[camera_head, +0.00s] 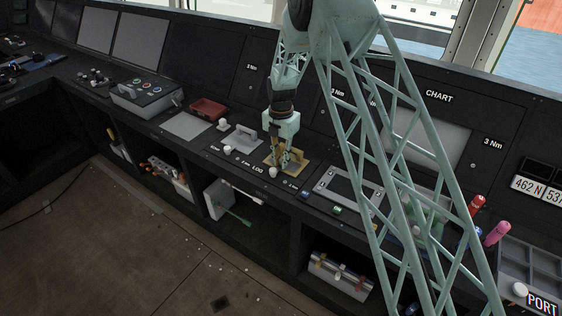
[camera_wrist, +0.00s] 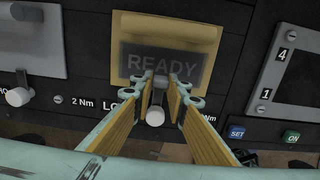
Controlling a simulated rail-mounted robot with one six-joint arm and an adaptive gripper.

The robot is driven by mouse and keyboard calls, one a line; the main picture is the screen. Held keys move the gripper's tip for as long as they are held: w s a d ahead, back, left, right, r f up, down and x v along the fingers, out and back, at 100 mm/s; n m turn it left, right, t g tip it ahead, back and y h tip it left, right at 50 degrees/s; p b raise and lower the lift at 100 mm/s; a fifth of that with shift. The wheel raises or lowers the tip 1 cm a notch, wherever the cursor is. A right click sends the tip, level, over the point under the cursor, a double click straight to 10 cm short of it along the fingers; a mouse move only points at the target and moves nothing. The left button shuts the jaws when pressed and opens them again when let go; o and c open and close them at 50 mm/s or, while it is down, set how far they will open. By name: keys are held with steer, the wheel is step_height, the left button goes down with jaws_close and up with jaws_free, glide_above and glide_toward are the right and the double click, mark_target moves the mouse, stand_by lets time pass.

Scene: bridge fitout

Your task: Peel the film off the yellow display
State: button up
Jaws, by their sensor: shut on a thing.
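The yellow display (camera_wrist: 207,32) has a yellow frame around a dark screen reading READY, at the top middle of the wrist view. In the head view the yellow display (camera_head: 269,160) sits on the sloping console above the LOG label. A dull, greyish film (camera_wrist: 135,62) appears to cover its screen; its edges are hard to make out. My gripper (camera_wrist: 167,88) is at the screen's lower edge, its fingers shut on a small grey tab (camera_wrist: 160,82). In the head view my gripper (camera_head: 284,161) hides part of the display.
A white knob (camera_wrist: 155,116) lies just below the fingertips. A grey panel with a handle (camera_head: 240,139) is to the left, and a grey-framed panel (camera_head: 338,195) with blue and green buttons is to the right. A red tray (camera_head: 208,110) stands farther left. Open shelves lie below.

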steer(key=shift+r, duration=0.25)
steer(key=shift+r+p, duration=0.75)
steer(key=shift+r, duration=2.1)
steer(key=shift+d, duration=0.1)
steer(key=d+m, duration=0.1)
steer(key=m, duration=0.1)
steer(key=d+m+b, duration=0.1)
steer(key=d, duration=0.1)
steer(key=shift+s+d+r+m, duration=0.2)
steer(key=shift+s+d+m, duration=0.05)
steer(key=shift+s+m, duration=0.15)
steer(key=d+m, duration=0.3)
steer(key=shift+s+r+b, duration=0.15)
steer(key=shift+s+b, duration=0.2)
steer(key=shift+b, duration=0.05)
steer(key=s+d+r+m+b, duration=0.1)
steer(key=s+d+m+b, duration=0.1)
steer(key=s+d+m, duration=0.3)
steer(key=s+d+m+b, duration=0.3)
steer(key=s+d+m, duration=0.2)
steer(key=d+m, duration=0.9)
steer(key=shift+r+m, duration=0.4)
steer(key=shift+m, duration=1.6)
